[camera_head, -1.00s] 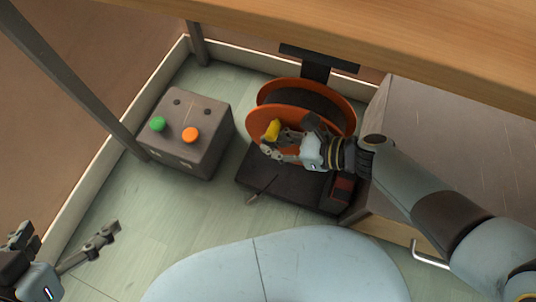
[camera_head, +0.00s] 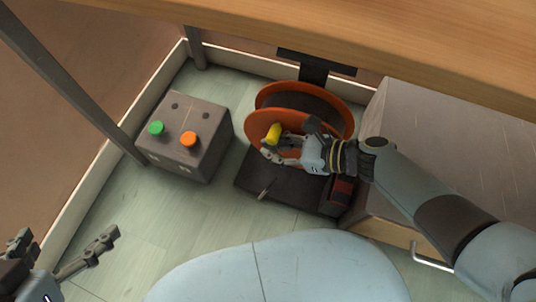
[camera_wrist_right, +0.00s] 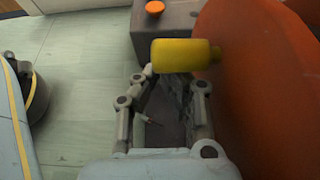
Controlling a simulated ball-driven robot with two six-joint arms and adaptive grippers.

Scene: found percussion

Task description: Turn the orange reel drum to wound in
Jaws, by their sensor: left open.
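The orange reel drum (camera_head: 263,127) stands on a dark base (camera_head: 255,177), with two orange discs around a dark core. A yellow handle (camera_head: 273,134) sticks out from its near disc. My right gripper (camera_head: 267,150) is at the near disc, just below the handle. In the right wrist view the handle (camera_wrist_right: 182,55) lies across and just beyond the spread fingertips (camera_wrist_right: 175,84), beside the orange disc (camera_wrist_right: 255,95). I cannot tell whether a finger touches it. My left gripper (camera_head: 72,252) is open and empty at the lower left. The drum's right side is partly hidden by my right arm.
A grey box (camera_head: 205,158) with a green button (camera_head: 156,128) and an orange button (camera_head: 188,139) stands left of the drum. A thin rod (camera_head: 266,190) shows at the base's front. A grey cabinet (camera_head: 440,125) is at the right, under a wooden top (camera_head: 400,45).

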